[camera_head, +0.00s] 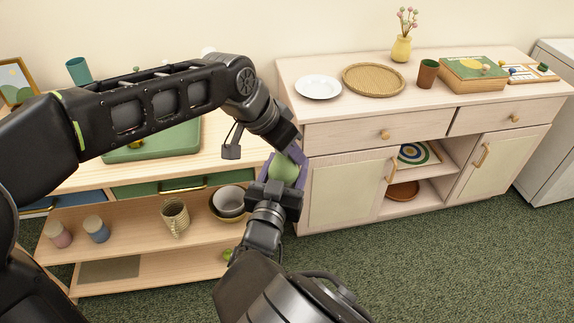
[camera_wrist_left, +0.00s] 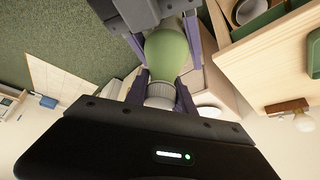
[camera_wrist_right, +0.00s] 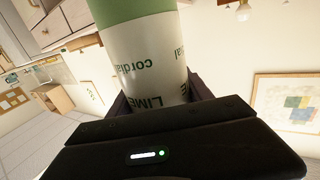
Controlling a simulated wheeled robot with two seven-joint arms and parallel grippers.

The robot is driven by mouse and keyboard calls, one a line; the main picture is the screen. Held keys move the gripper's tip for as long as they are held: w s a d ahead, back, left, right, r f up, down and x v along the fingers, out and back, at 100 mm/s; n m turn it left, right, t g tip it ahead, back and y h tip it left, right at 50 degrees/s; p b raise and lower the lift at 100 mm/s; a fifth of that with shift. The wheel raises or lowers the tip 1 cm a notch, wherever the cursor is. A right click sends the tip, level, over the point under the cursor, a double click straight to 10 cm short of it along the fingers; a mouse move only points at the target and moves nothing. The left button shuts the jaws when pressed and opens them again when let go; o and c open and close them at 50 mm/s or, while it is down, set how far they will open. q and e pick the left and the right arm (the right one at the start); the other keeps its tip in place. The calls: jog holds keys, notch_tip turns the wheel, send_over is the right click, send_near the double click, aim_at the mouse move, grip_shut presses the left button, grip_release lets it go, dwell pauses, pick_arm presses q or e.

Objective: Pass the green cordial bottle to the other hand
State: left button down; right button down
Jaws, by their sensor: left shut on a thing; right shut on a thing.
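The green cordial bottle (camera_head: 283,170) is held in the air between both my grippers, in front of the gap between the two cabinets. My left gripper (camera_head: 288,153) reaches down from above and is shut around its pale cap end, seen close in the left wrist view (camera_wrist_left: 160,92). My right gripper (camera_head: 279,180) comes up from below and is shut on the body of the bottle. In the right wrist view the bottle's white label (camera_wrist_right: 147,62) reads "LIME cordial". The fingers hide parts of the bottle.
At left, a low wooden shelf unit holds a green tray (camera_head: 150,146), a patterned mug (camera_head: 174,217) and bowls (camera_head: 229,203). At right, a cabinet (camera_head: 345,194) carries a white plate (camera_head: 318,88), a woven tray (camera_head: 374,80) and a brown cup (camera_head: 427,73). Carpet in front is clear.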

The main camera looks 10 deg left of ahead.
pick_arm(q)
jog(key=c, duration=1)
grip_release()
jog(key=shift+r, duration=0.1)
jog(key=v, duration=1.1)
jog(key=shift+a+r, duration=0.15)
jog(key=shift+r, duration=0.2)
jog(key=shift+s, duration=0.1)
